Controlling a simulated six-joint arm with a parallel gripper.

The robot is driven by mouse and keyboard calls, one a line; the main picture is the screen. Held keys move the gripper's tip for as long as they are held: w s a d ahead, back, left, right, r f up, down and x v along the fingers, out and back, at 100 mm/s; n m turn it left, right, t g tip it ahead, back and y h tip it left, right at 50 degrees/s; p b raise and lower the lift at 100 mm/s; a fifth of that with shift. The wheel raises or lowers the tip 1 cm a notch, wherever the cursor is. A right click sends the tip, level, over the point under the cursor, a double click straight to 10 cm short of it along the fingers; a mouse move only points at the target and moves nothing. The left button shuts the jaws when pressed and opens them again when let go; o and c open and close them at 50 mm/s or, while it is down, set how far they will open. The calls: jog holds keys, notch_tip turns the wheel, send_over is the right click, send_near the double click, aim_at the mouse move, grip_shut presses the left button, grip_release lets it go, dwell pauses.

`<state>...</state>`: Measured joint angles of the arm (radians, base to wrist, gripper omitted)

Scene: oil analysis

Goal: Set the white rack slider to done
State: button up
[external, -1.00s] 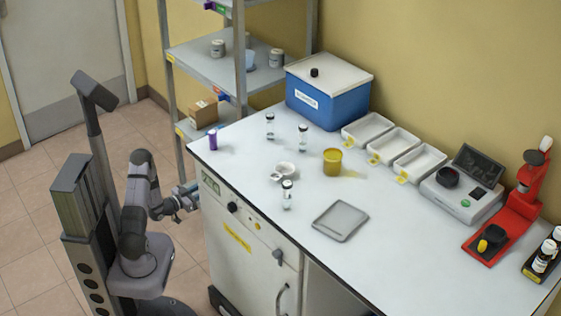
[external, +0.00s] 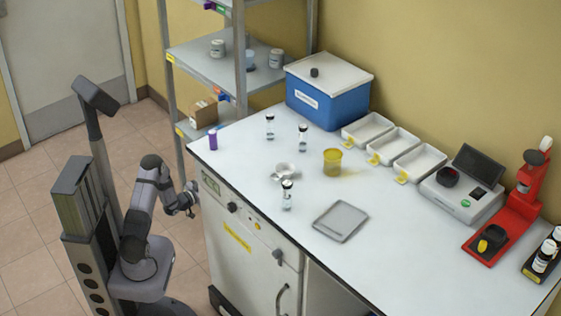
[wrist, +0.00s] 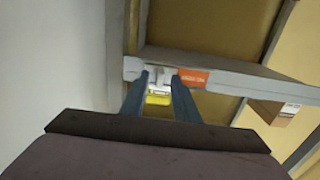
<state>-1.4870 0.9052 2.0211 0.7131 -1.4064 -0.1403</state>
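In the wrist view, a small white block (wrist: 159,77), which looks like the white rack slider, sits on the grey rack rail (wrist: 225,75). An orange label (wrist: 194,77) with unreadable lettering is just right of it. A yellow piece (wrist: 158,99) shows below it. The two fingers of my gripper (wrist: 160,78) are apart, framing the white block from either side in the picture; I cannot tell whether they touch it. In the external view my gripper (external: 191,199) is beside the counter's left end, apart from the rack (external: 190,62). The white slider is too small to make out there.
The white counter (external: 250,190) stands close to the right of my gripper. The rack's shelves hold jars and a cardboard box (external: 203,113); a box (wrist: 275,110) also shows at right in the wrist view. Open floor lies left of the rack.

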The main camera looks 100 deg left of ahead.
jog(key=shift+w+a, duration=0.2)
grip_shut()
dwell(1.4)
